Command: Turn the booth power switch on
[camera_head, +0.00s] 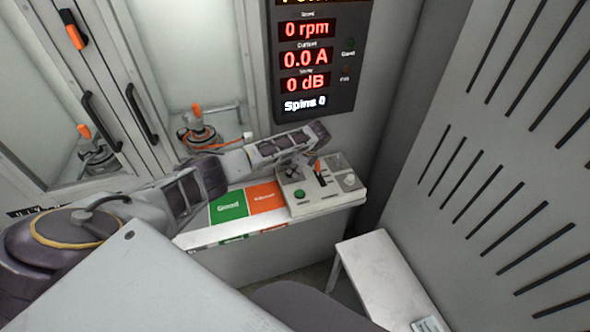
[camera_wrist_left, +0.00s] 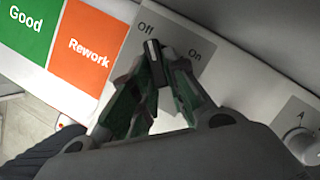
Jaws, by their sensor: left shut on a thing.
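The booth power switch (camera_wrist_left: 154,62) is a black rotary knob with a pale line, labelled Off and On, in the left wrist view. The pale line points up towards Off. My left gripper (camera_wrist_left: 158,72) has its two fingers closed on either side of the knob. In the head view my left gripper (camera_head: 296,168) is over the back left part of the light control box (camera_head: 320,204) and hides the knob there. My right gripper does not show.
The box also carries a green button (camera_head: 299,194), an orange-tipped lever (camera_head: 317,165) and a pale knob (camera_head: 349,180). Left of it are green Good (camera_head: 229,207) and orange Rework (camera_head: 264,196) areas. A display (camera_head: 307,57) reads 0 rpm. A white bench (camera_head: 380,275) stands at lower right.

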